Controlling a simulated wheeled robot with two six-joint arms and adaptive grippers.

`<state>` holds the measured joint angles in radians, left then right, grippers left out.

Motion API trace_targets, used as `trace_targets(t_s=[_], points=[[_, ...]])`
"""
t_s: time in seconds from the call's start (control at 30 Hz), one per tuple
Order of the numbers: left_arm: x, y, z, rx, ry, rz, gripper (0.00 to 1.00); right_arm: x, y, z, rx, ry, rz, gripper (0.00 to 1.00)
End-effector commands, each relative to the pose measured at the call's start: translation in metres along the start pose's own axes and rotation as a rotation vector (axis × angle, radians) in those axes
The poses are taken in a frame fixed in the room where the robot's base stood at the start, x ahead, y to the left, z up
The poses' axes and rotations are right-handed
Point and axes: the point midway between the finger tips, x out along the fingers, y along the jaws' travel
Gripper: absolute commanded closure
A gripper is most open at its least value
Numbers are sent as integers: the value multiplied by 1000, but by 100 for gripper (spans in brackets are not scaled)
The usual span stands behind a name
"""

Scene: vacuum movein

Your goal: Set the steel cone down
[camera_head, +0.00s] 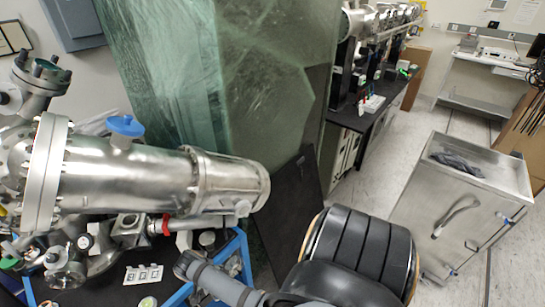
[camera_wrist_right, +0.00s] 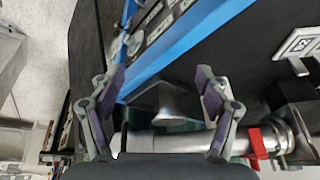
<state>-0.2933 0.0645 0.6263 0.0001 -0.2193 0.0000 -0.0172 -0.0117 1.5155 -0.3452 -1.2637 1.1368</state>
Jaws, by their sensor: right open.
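The steel cone (camera_wrist_right: 172,103) shows in the right wrist view as a small grey flared piece, beyond and between the fingers of my right gripper (camera_wrist_right: 161,82). The fingers are spread wide, and I see no finger pressed on the cone. It appears to stand by the black tabletop (camera_wrist_right: 240,60), close to the blue frame (camera_wrist_right: 190,45). Its base is partly hidden, so I cannot tell for sure what it rests on. In the head view my right arm comes in at the bottom, and the gripper there is hard to make out. My left gripper is not in view.
A large steel vacuum chamber (camera_head: 135,178) fills the left. A pipe with a red clamp (camera_wrist_right: 258,143) lies close to my right gripper. A white marked card (camera_head: 143,274) lies on the black surface. A steel cabinet (camera_head: 465,205) stands right; floor beyond it is clear.

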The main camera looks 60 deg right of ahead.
Motion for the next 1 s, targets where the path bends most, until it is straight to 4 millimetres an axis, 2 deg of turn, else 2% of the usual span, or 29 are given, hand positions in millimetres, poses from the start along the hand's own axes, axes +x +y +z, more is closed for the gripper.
trace_targets(t_s=[0.07,0.13,0.17,0.23,0.27,0.3,0.37,0.4,0.5,0.6,0.73,1.0], points=[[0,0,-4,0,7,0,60,6,3,5,-23,-7,1,24],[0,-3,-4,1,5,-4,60,26,15,23,-104,-32,0,24],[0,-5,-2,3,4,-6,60,39,25,35,-159,-47,-1,24],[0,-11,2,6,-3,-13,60,74,55,72,-317,-96,-15,24],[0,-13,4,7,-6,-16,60,91,72,90,-395,-119,-25,24],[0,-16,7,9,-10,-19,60,111,100,118,-500,-152,-40,24],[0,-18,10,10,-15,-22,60,136,147,156,-648,-194,-67,24],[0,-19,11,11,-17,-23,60,148,178,180,-734,-216,-85,24],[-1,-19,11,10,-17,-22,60,162,250,224,-908,-249,-119,24],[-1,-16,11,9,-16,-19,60,165,300,249,-1019,-260,-138,24],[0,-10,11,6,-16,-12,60,164,328,260,-1080,-260,-148,24],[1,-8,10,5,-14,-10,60,166,329,262,-1086,-259,-150,24]])
